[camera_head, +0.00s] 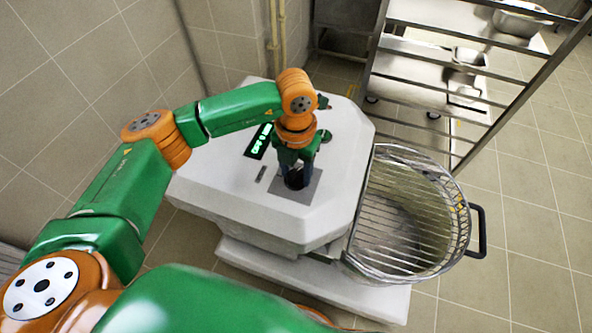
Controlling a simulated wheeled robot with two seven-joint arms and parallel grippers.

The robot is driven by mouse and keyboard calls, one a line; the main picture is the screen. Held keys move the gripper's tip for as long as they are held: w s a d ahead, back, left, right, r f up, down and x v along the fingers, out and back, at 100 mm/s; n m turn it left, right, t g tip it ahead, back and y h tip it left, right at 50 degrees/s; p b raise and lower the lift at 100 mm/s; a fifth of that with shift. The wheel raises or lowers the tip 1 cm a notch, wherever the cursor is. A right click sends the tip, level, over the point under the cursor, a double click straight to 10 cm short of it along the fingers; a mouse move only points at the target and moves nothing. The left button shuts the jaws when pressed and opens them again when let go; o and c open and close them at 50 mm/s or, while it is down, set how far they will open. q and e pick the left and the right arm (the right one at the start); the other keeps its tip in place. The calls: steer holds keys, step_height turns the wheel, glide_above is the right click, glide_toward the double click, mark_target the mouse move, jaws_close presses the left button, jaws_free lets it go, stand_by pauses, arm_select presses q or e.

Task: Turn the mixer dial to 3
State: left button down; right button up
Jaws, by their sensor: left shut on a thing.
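The mixer (240,200) is a large white machine, seen from above. Its dark dial (295,184) sits on a grey square plate (313,190) on the top face, mostly hidden by my gripper. My left gripper (295,175) points down over the plate and is shut on the dial. The dial's number and pointer cannot be read. A small black display (260,141) with green text lies just left of my wrist; the text seems to read "OFF" and is partly too small to read. My right gripper is not in view.
A round bowl (410,230) with a wire guard (395,205) and a black side handle (480,231) stands at the mixer's right. A metal rack (430,60) with pans stands behind at the right. Tiled wall lies left; tiled floor is clear at the right.

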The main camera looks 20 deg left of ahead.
mark_target(295, 172)
arm_select(q)
steer(key=shift+s+f, duration=0.1)
steer(key=shift+f, duration=0.05)
steer(key=shift+c, duration=1.4)
jaws_free()
step_height(295, 172, up, 7)
steer(key=shift+r, duration=0.15)
